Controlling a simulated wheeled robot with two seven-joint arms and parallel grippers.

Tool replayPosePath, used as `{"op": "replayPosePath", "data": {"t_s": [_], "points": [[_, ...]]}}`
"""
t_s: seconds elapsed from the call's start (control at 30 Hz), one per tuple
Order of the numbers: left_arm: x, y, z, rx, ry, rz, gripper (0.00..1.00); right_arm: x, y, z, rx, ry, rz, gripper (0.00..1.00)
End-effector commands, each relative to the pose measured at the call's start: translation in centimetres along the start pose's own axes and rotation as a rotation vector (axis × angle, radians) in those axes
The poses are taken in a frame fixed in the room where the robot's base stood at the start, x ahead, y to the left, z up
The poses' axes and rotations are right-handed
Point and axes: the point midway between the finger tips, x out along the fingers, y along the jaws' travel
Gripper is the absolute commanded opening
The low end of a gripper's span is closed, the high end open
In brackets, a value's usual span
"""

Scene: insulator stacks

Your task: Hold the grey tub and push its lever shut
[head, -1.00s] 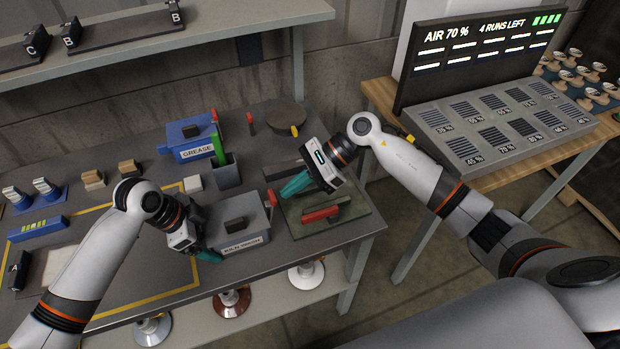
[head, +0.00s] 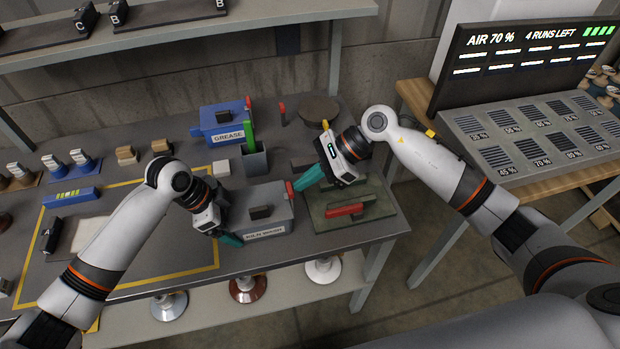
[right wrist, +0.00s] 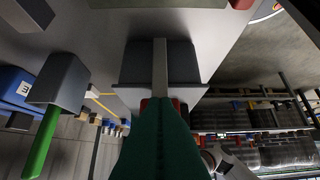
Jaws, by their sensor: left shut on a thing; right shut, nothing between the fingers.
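The grey tub (head: 282,214), with a dark block-shaped handle on its lid and a "KILN WASH" label, stands near the table's front edge. My left gripper (head: 233,239) is shut at its front left corner; the exact contact is hidden. The tub's red-tipped lever (head: 290,189) stands up at its right side. My right gripper (head: 298,186) is shut and empty, its teal fingertips at the lever's right. In the right wrist view, the fingers (right wrist: 160,125) overlap the lever's red end, which shows on both sides; its grey bar (right wrist: 160,70) runs ahead. Touching cannot be told.
A blue "GREASE" tub (head: 222,124) and a grey cup (head: 254,160) with a green stick stand behind. A green plate (head: 375,211) with a red-handled tool lies right of the tub. The yellow-outlined area (head: 135,225) at left is partly open.

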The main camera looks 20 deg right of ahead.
Motion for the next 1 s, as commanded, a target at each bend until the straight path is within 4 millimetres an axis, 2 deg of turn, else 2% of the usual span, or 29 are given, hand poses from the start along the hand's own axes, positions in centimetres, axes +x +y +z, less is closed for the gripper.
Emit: {"op": "replayPosePath", "data": {"t_s": [0.23,0.73,0.87,0.97,1.0], "points": [[0.0,-0.1,0.2,0.002,-0.004,-0.001,0.59,0.1,-0.1,-0.2,-0.004,0.007,-0.003,0.0],[0.0,0.0,0.2,0.002,-0.004,0.0,0.59,-0.9,0.0,1.7,-0.002,0.003,-0.001,0.0],[0.0,0.0,0.2,0.001,-0.004,0.0,0.59,-2.3,0.0,2.9,0.0,0.002,0.0,0.0],[0.0,0.0,0.2,0.001,-0.003,0.0,0.59,-4.1,0.1,4.1,0.0,0.002,0.0,0.0],[0.0,0.0,0.2,0.001,-0.003,0.0,0.59,-5.1,0.1,3.8,-0.004,0.004,0.002,0.0]]}}
